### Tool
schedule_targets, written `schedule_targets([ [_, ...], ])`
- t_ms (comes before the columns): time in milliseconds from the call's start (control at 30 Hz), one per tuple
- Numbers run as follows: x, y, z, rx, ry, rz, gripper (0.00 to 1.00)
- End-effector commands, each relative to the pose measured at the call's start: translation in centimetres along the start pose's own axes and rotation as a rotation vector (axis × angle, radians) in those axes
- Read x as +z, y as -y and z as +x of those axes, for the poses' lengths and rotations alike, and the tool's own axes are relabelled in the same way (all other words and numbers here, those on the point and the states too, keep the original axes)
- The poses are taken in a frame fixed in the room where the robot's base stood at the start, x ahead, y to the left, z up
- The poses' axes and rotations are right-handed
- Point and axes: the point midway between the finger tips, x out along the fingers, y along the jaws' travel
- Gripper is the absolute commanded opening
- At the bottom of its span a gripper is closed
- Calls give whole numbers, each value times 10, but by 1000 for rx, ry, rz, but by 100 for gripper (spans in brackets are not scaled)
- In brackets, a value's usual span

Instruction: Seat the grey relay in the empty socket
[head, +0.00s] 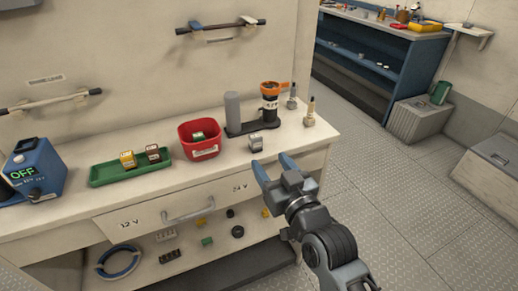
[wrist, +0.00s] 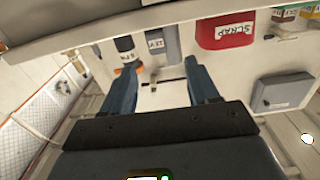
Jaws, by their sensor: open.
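The grey relay appears to be the small grey block (head: 255,143) on the worktop in the head view, in front of the black stand and right of the red bin. My gripper (head: 276,171) is open and empty, just in front of and to the right of it near the worktop's front edge, apart from it. In the wrist view my gripper's two blue fingers (wrist: 163,92) are spread, with nothing held between them. I cannot make out the relay for certain there. I cannot pick out an empty socket in either view.
A red bin (head: 186,148) stands left of the relay; its SCRAP label shows in the wrist view (wrist: 233,36). A green tray (head: 102,179) holds yellow and brown blocks. A black stand (head: 237,130) carries an orange-topped jar. Two small posts (head: 309,117) stand right.

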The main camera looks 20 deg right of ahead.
Motion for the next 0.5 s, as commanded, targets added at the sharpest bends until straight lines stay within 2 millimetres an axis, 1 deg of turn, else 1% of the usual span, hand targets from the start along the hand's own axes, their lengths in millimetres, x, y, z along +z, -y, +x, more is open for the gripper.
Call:
schedule_targets([
  [33, -5, -3, 10, -2, -7, -10, 60],
  [100, -9, -5, 18, -5, -9, -18, 60],
  [333, -14, -6, 38, -7, -12, -23, 60],
  [500, -13, -6, 53, -6, -11, -24, 60],
])
